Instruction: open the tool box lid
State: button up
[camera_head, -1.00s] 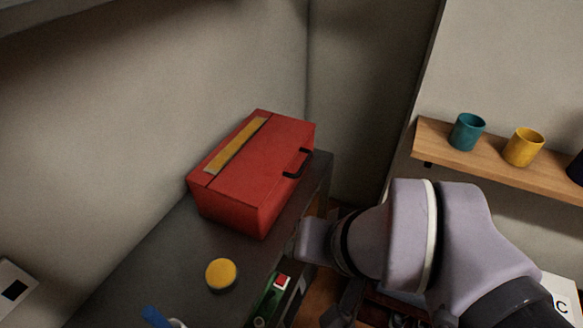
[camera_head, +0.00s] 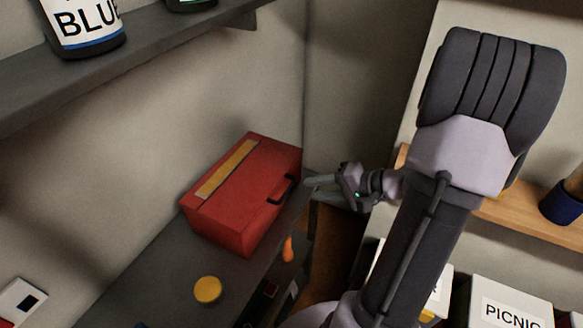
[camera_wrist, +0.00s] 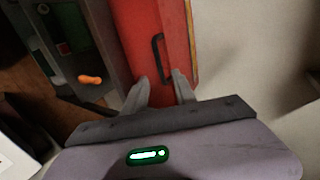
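The red tool box (camera_head: 235,205) sits on the dark counter against the wall, its lid shut, with a yellow strip along the top. Its black handle (camera_head: 281,191) is on the side facing my gripper. My gripper (camera_head: 308,184) is just to the right of the handle, apart from it in the head view. In the wrist view, the handle (camera_wrist: 158,58) stands ahead of my two fingers (camera_wrist: 160,88), on the red face of the box (camera_wrist: 138,40). The fingers are spread with a gap between them, and nothing is held.
A yellow round object (camera_head: 207,289) lies on the counter (camera_head: 165,280) in front of the box. An orange object (camera_head: 288,248) shows below the counter edge. A dark shelf (camera_head: 130,65) with bottles hangs above. A wooden shelf (camera_head: 510,217) and a box marked PICNIC (camera_head: 512,303) are at right.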

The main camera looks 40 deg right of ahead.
aim_at(289, 192)
jog(key=b+x, duration=0.6)
jog(key=x, duration=0.4)
jog(key=shift+s+a+f, duration=0.1)
jog(key=shift+s+f, duration=0.05)
jog(key=shift+s, duration=0.05)
jog(key=c, duration=0.5)
jog(key=shift+a+f, duration=0.1)
